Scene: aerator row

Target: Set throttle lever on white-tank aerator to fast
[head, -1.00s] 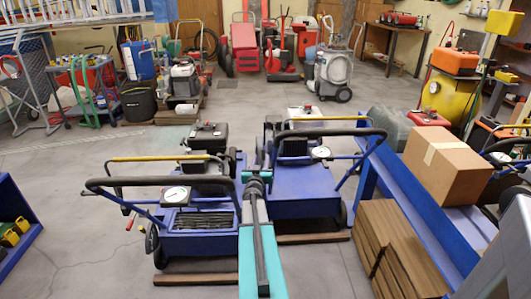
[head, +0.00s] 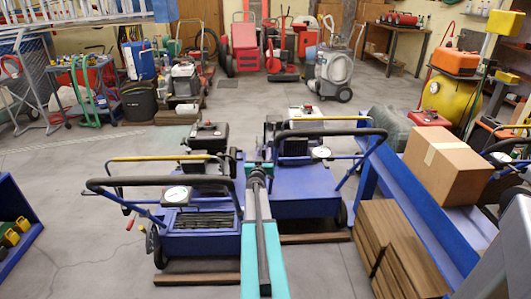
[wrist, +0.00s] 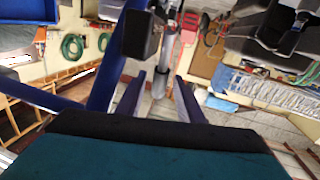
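Two blue walk-behind aerators stand side by side in the head view. The right aerator (head: 305,190) has a whitish tank (head: 304,113) on its engine. The left aerator (head: 200,243) has a dark engine (head: 206,137) and a red-tipped lever (head: 130,222) at its left side. My arm reaches between the two machines and hides the right one's near left side; no throttle lever shows clearly there. In the wrist view, my gripper (wrist: 161,98) has its two dark fingers apart. A silver rod (wrist: 170,50) and a black block (wrist: 141,34) lie beyond them; I cannot tell whether the rod is the lever.
Black handlebars (head: 335,132) and a round gauge (head: 320,153) rise close to my arm. A blue bench (head: 425,218) with a cardboard box (head: 448,165) bounds the right side. A blue shelf (head: 15,215) stands at far left. The floor behind the machines is largely clear.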

